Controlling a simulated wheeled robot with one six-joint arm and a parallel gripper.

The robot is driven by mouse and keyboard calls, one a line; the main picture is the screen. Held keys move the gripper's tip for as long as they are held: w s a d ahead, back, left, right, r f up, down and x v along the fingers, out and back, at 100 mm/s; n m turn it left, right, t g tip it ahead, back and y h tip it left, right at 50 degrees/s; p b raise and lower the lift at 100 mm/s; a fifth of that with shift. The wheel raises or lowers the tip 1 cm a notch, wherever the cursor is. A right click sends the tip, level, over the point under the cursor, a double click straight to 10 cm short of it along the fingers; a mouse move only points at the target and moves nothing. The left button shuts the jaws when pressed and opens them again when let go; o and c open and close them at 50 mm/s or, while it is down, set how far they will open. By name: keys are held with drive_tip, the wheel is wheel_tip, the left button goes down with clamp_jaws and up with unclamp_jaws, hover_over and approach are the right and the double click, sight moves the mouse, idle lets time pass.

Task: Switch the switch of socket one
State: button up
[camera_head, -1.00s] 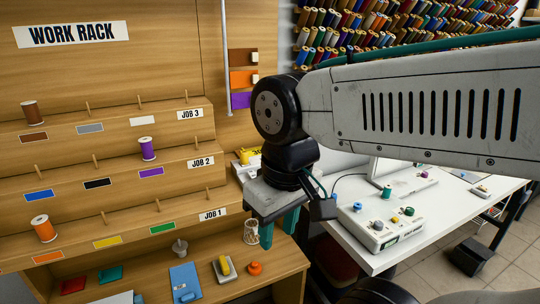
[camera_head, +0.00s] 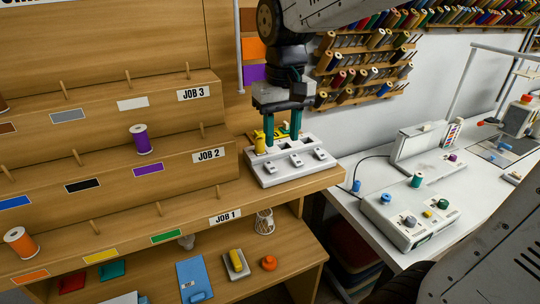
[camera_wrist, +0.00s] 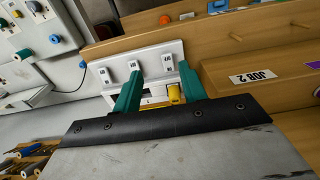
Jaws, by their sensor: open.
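The white socket block (camera_head: 265,176) stands on the wooden ledge at the right end of the rack. It has three small switches along its front; their labels are too small to read, so I cannot tell which belongs to socket one. In the wrist view the block (camera_wrist: 117,62) lies beyond my fingers. A yellow plug-like piece (camera_head: 260,143) stands at its back left; it also shows in the wrist view (camera_wrist: 174,92). My gripper (camera_head: 283,145) points down over the back of the block, with its green fingers apart and nothing between them. Contact with the block is unclear.
The stepped work rack (camera_head: 110,170) with a purple spool (camera_head: 140,139) and an orange spool (camera_head: 20,242) is at left. A white table (camera_head: 370,230) with a control box (camera_head: 410,218) is at right. A wire cup (camera_head: 264,222) sits on the lower shelf.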

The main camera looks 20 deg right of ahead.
sight(270, 164)
drive_tip(key=w, duration=0.1)
drive_tip(key=w+f, duration=0.1)
drive_tip(key=w+a, duration=0.1)
drive_tip(key=w, duration=0.1)
drive_tip(key=shift+w+f, duration=0.1)
drive_tip(key=shift+f, duration=0.05)
wheel_tip(270, 164, down, 8)
drive_tip(key=shift+r, duration=0.25)
